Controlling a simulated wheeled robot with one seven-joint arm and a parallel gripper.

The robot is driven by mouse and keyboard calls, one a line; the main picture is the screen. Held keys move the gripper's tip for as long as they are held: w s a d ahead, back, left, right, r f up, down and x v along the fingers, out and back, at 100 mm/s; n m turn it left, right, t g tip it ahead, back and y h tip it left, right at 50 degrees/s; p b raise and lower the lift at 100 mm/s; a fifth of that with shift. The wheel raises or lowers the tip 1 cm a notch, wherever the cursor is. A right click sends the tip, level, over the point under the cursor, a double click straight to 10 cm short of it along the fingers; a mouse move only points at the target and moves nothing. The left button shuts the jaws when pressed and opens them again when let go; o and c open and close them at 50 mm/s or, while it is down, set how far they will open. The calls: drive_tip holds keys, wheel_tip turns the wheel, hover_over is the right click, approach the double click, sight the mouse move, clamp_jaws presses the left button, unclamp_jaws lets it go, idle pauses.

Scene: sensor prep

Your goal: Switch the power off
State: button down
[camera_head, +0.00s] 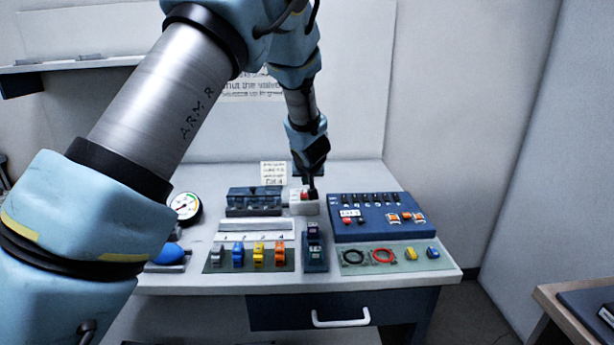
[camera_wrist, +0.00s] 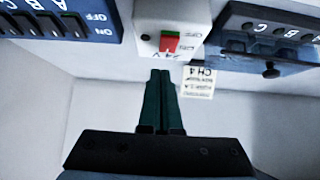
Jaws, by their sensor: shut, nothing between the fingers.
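In the wrist view the box (camera_wrist: 148,18) bears a "24 V" label and a red and green rocker (camera_wrist: 170,42). The rocker's exact position is unclear. My gripper (camera_head: 313,193) is at the right side of the box in the head view. In the wrist view my gripper (camera_wrist: 163,72) is shut and empty, its tips pointing toward the box, with the rocker just beyond them. I cannot tell whether they touch it.
A blue switch panel (camera_head: 375,231) stands close right of the box, and a dark blue terminal block (camera_head: 254,192) close left. A note card (camera_head: 273,173) stands behind. A pressure gauge (camera_head: 184,207), coloured clips (camera_head: 258,254) and cable rings (camera_head: 383,255) lie around the bench.

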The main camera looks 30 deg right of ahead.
drive_tip(key=shift+f, duration=1.05)
drive_tip(key=shift+w+f, duration=0.15)
drive_tip(key=shift+f, duration=0.1)
drive_tip(key=shift+w+d+r+p, duration=0.15)
drive_tip(key=shift+w+d+p, duration=0.1)
drive_tip(key=shift+w+p, duration=0.4)
drive_tip(key=shift+d, duration=0.1)
